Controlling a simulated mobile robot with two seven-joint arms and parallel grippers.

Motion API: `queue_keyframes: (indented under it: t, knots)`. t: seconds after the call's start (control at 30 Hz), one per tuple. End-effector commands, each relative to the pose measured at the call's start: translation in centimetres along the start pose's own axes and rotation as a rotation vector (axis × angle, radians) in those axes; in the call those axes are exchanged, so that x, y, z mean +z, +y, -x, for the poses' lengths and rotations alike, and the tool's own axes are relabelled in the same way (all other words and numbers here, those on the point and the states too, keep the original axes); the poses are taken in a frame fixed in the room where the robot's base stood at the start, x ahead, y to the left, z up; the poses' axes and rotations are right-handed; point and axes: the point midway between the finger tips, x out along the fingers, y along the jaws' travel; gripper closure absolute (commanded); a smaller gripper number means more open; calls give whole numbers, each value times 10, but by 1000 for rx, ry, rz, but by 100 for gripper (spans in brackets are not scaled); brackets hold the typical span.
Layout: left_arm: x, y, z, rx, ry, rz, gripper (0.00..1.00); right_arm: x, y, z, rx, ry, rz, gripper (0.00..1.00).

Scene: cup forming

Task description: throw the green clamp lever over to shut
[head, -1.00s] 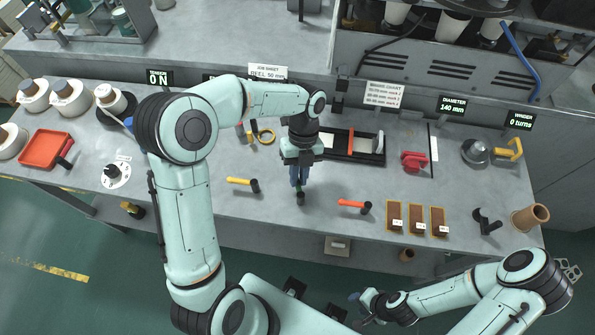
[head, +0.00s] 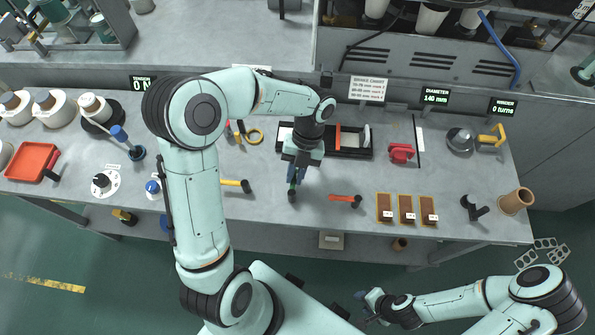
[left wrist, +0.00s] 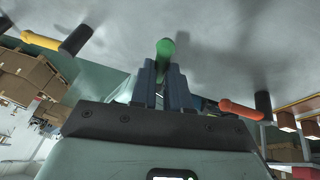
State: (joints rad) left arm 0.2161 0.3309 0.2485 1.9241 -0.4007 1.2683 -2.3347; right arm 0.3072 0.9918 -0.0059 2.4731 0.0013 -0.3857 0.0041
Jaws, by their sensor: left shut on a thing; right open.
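The green clamp lever (head: 292,186) shows as a short strip between its dark end (head: 291,196) near the bench's front edge and my left gripper. My left gripper (head: 296,175) is shut on it, pointing down. In the left wrist view the rounded green end (left wrist: 165,48) sticks out between the blue fingers (left wrist: 160,82), which hide the rest. How far the lever is swung over cannot be told. My right gripper (head: 368,302) is open and empty, low in front of the bench.
The yellow-handled lever (head: 232,183) lies left of the green one, the orange-handled lever (head: 343,198) right of it. Behind my left gripper stands a black tray (head: 352,153). Brown blocks (head: 406,208) lie at the right. The bench between the levers is bare.

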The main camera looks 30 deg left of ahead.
Motion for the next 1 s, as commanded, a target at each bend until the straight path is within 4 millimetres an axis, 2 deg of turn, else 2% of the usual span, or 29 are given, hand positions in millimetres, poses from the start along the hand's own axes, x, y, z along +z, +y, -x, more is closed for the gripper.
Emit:
queue_keyframes:
  t: [0.2, 0.23, 0.3, 0.67, 0.83, 1.0]
  knots:
    - [1, -1, 1, -1, -6, -5, 100, 0, 0, 0, 0, 0, 0, 57]
    - [1, -1, 1, -1, -6, -5, 81, 0, 0, 0, 0, 0, 0, 57]
    - [1, -1, 1, -1, -6, -4, 59, 0, 0, 0, 0, 0, 0, 57]
    - [0, -1, 4, -1, -3, -2, 59, -1, 0, 1, 0, 1, 0, 57]
    - [1, -1, 29, -4, -6, -1, 59, -4, -4, 7, -2, 6, 2, 57]
    - [1, -1, 69, -5, -9, -2, 59, -11, -10, 17, -5, 15, 5, 57]
